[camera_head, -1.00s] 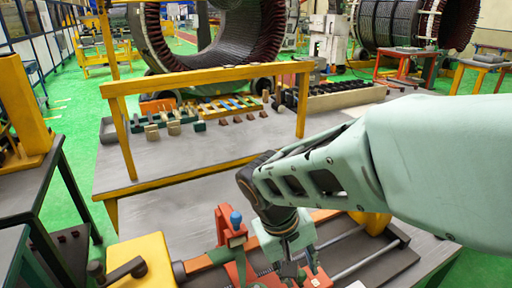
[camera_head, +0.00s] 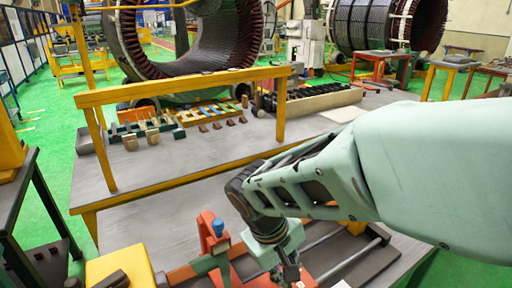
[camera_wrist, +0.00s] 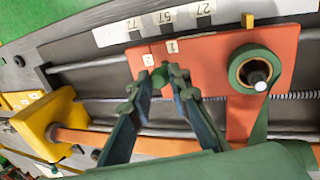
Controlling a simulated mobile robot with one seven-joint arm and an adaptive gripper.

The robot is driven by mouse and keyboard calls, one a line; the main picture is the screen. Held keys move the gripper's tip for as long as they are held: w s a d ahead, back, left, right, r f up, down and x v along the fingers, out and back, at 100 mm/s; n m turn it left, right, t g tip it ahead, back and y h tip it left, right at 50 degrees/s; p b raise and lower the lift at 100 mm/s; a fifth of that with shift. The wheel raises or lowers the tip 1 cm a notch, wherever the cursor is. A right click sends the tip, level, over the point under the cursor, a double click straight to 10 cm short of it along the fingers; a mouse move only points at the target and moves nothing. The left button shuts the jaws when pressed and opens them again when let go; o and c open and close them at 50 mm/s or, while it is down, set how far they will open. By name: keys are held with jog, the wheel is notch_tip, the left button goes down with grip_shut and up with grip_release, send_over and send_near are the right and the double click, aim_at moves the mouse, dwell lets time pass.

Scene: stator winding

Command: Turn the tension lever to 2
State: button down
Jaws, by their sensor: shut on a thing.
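In the wrist view my gripper (camera_wrist: 158,80) has its two dark fingers closed around a small green piece (camera_wrist: 160,75), apparently the tension lever's end. The rest of the lever is hidden by the fingers. It is over an orange plate (camera_wrist: 210,65) with small white labels. Label 1 (camera_wrist: 172,46) lies just above the fingertips, and label 2 (camera_wrist: 147,59) lies to their upper left. In the head view my gripper (camera_head: 290,270) is low beside an orange post with a blue knob (camera_head: 217,226); its fingertips are hard to make out there.
A green tape roll (camera_wrist: 255,70) sits on the plate's right. A numbered white strip (camera_wrist: 180,20) runs along the top. A yellow block (camera_wrist: 48,124) stands at left. In the head view, a yellow frame (camera_head: 180,86) crosses the grey table behind my arm.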

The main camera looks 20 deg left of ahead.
jog(key=n, duration=0.1)
jog(key=n+p, duration=0.1)
jog(key=n, duration=0.1)
jog(key=w+n+y, duration=0.1)
jog(key=shift+d+r+t, duration=0.1)
jog(key=shift+d+t, duration=0.15)
jog(key=shift+t, duration=0.05)
jog(key=shift+w+n+y+p, duration=0.3)
jog(key=shift+n+p, duration=0.15)
jog(key=shift+n, duration=0.35)
jog(key=shift+w, duration=0.15)
jog(key=c, duration=1.8)
grip_release()
jog(key=shift+s, duration=0.2)
